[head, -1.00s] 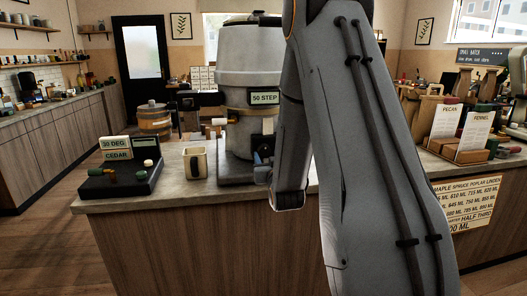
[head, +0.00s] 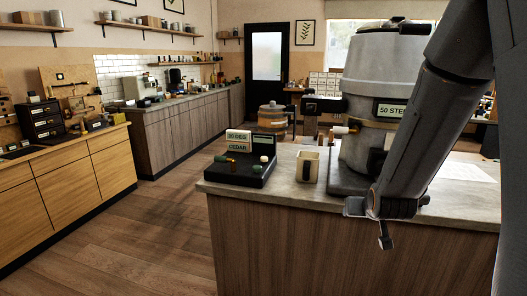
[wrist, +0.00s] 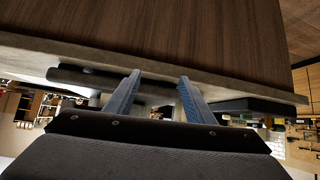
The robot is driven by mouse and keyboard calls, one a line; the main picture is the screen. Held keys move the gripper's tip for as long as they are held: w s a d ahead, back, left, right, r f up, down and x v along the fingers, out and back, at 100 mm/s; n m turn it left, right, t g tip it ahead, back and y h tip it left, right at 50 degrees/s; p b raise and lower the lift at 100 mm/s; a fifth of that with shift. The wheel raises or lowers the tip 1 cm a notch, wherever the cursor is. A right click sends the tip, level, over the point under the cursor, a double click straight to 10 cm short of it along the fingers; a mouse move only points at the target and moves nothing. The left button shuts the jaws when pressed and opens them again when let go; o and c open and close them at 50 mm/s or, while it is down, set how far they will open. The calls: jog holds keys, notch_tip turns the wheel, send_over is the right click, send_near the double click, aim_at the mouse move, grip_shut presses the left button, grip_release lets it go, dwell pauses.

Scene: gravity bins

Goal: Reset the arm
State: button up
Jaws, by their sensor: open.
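My gripper (wrist: 160,75) is open in the wrist view, its two blue-grey fingers apart with nothing between them. That view looks upside down at the counter's wooden front and edge. In the head view my arm comes down on the right, and its end hangs before the front edge of the counter (head: 250,197). Behind it stands a large grey urn-like machine (head: 368,135) labelled "50 STEP", partly hidden by my arm.
A beige cup (head: 308,168) stands upright on the counter, left of the machine. Further left is a black control box (head: 240,174) with "DEG" and "CEDAR" signs. A wooden barrel (head: 272,117) is behind. Open floor (head: 150,235) lies left of the counter.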

jog(key=s+a+f+g, duration=0.1)
jog(key=s+a+g, duration=0.3)
jog(key=s, duration=0.8)
jog(key=s+a+f+n+g+y, duration=0.1)
jog(key=s+a+g, duration=0.4)
jog(key=s, duration=0.7)
jog(key=shift+s+a+f+n+y, duration=0.25)
jog(key=shift+s+a+n+y, duration=0.05)
jog(key=shift+d, duration=0.15)
